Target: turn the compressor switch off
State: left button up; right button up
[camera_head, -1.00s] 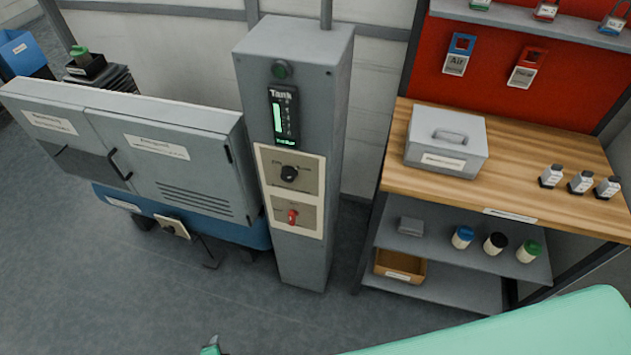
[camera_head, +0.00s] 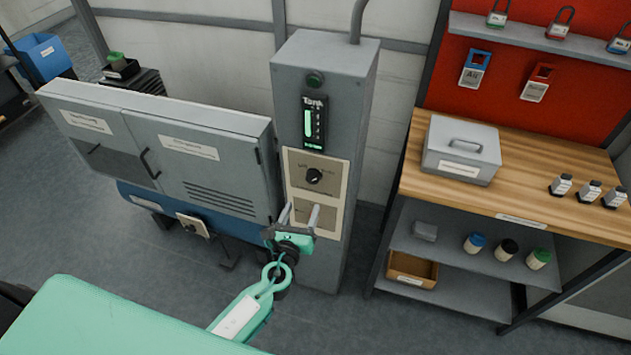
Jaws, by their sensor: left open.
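A grey control post (camera_head: 326,75) stands in the middle. Its upper cream plate carries a black rotary knob (camera_head: 314,176) with a small label that I cannot read. A lower plate (camera_head: 325,207) sits beneath it; the red handle that showed there earlier is hidden now. I cannot read which control is the compressor switch. My left gripper (camera_head: 299,215) is open, its two fingers pointing up in front of the lower plate, below the black knob. I cannot tell whether it touches anything. My right gripper is not in view.
A lit tank gauge (camera_head: 314,122) is above the knob. A grey two-door cabinet (camera_head: 205,150) stands close on the left. A wooden workbench (camera_head: 530,190) with a grey box (camera_head: 460,150) is on the right. Open floor lies in front.

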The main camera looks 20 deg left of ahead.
aim_at(312, 181)
pick_arm(q)
jog(key=w+p, duration=0.1)
jog(key=w, duration=0.8)
jog(key=shift+a, duration=0.15)
jog(key=shift+w, duration=0.85)
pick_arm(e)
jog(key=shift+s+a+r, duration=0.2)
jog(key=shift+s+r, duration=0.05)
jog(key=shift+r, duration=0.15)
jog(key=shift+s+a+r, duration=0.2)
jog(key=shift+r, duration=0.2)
pick_arm(q)
jog(key=c, duration=1)
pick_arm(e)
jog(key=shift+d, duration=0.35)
